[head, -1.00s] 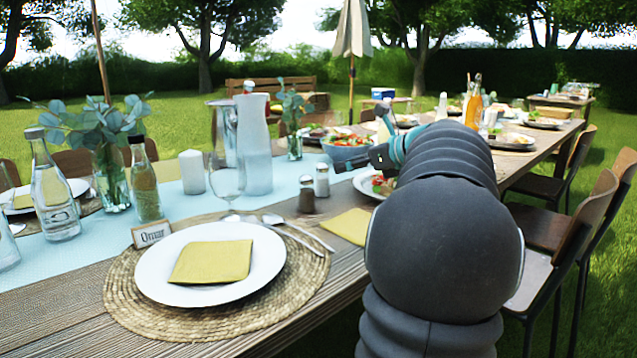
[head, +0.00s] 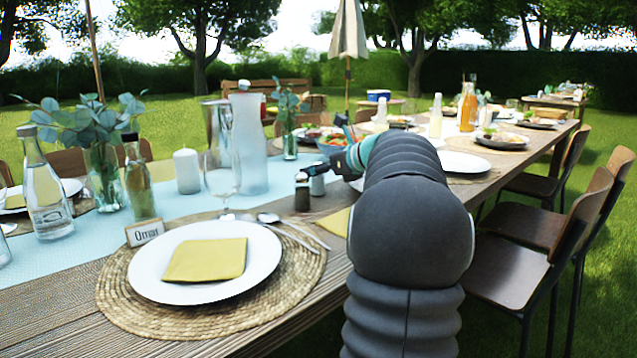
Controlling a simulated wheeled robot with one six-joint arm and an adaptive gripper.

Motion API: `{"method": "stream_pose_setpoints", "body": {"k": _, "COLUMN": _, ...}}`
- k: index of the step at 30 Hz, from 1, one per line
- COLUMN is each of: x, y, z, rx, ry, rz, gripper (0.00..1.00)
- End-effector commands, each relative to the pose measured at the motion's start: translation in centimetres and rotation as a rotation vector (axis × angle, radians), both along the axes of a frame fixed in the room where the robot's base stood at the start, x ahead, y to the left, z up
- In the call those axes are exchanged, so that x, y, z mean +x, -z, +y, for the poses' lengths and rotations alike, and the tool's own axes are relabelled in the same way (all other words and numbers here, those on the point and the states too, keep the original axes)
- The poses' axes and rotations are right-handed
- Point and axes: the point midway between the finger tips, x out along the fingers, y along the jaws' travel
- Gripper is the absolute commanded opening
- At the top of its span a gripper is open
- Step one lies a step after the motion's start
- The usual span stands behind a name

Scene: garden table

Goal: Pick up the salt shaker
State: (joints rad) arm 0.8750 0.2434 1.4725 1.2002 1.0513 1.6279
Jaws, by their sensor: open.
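The salt shaker (head: 317,185), small and pale with a metal cap, stands upright on the wooden table beyond the woven placemat. The darker pepper shaker (head: 302,197) stands close to its left and a little nearer. My gripper (head: 309,170) is open at the tops of the shakers, with its dark fingers overlapping their caps in the head view. The salt shaker's cap is largely hidden by the fingers. I cannot tell whether the fingers touch it or straddle it.
A white plate (head: 270,270) with a yellow napkin (head: 205,260) lies nearest, with cutlery beside it. A wine glass (head: 222,175), frosted jug (head: 250,150) and white candle (head: 187,172) stand left of the shakers. Chairs (head: 515,262) line the right side.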

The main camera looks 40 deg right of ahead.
Motion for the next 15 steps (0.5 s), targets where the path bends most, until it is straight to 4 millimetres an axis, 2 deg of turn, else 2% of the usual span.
{"method": "stream_pose_setpoints", "body": {"k": 4, "x": -0.04, "y": -0.05, "z": -0.02, "rx": 0.000, "ry": 0.001, "rz": 0.000, "gripper": 0.62}}
{"method": "stream_pose_setpoints", "body": {"k": 11, "x": -0.06, "y": -0.06, "z": -0.02, "rx": 0.000, "ry": 0.001, "rz": 0.000, "gripper": 0.05}}
{"method": "stream_pose_setpoints", "body": {"k": 12, "x": -0.06, "y": -0.05, "z": -0.02, "rx": 0.000, "ry": 0.001, "rz": 0.000, "gripper": 0.00}}
{"method": "stream_pose_setpoints", "body": {"k": 15, "x": -0.07, "y": -0.08, "z": -0.02, "rx": 0.000, "ry": 0.001, "rz": -0.001, "gripper": 0.00}}
